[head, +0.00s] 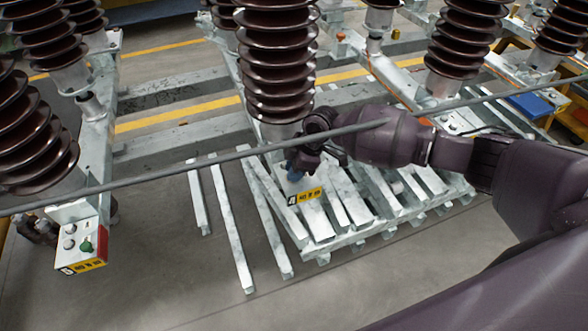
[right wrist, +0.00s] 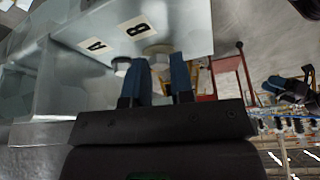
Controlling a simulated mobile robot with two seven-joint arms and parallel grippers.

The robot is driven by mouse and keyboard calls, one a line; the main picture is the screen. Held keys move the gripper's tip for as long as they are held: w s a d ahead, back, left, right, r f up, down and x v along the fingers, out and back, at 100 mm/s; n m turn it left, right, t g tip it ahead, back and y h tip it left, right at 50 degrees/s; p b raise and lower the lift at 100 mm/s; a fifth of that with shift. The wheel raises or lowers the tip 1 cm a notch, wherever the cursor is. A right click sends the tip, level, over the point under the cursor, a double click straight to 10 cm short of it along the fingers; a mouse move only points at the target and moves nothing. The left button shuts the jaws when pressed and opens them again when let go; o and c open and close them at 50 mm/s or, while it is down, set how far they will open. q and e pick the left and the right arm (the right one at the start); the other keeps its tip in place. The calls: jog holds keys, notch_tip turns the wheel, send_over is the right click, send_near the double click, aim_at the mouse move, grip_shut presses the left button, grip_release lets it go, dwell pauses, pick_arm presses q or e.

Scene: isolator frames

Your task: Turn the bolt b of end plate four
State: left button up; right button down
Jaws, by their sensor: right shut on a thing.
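End plate four is the pale plate (right wrist: 185,18) that fills the top of the right wrist view, with the letters A and B upside down. Bolt b (right wrist: 157,49) is the light round head beside the B. My right gripper (right wrist: 159,60) has its two blue fingers on either side of it, closed on it. A darker bolt (right wrist: 121,64) sits beside the A, left of the fingers. In the head view my right gripper (head: 297,168) is at the plate, above its yellow label (head: 311,195), and hides the bolts. My left gripper does not show.
A brown ribbed insulator (head: 277,65) rises right behind the plate. A grey bar (head: 215,162) crosses the view. Pale metal beams (head: 232,225) lie at the left. Another end plate (head: 90,228) with bolts stands far left. Bare floor (head: 150,270) lies in front.

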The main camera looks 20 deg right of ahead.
jog(key=c, duration=1)
grip_release()
jog(key=shift+d+r, duration=0.2)
jog(key=shift+r, duration=0.2)
jog(key=d, duration=0.4)
jog(key=s+d, duration=0.1)
jog(key=d, duration=0.3)
jog(key=s+d, duration=0.1)
jog(key=d, duration=0.2)
jog(key=shift+s+d+r, duration=0.15)
jog(key=shift+s+d, duration=0.1)
jog(key=shift+d, duration=0.15)
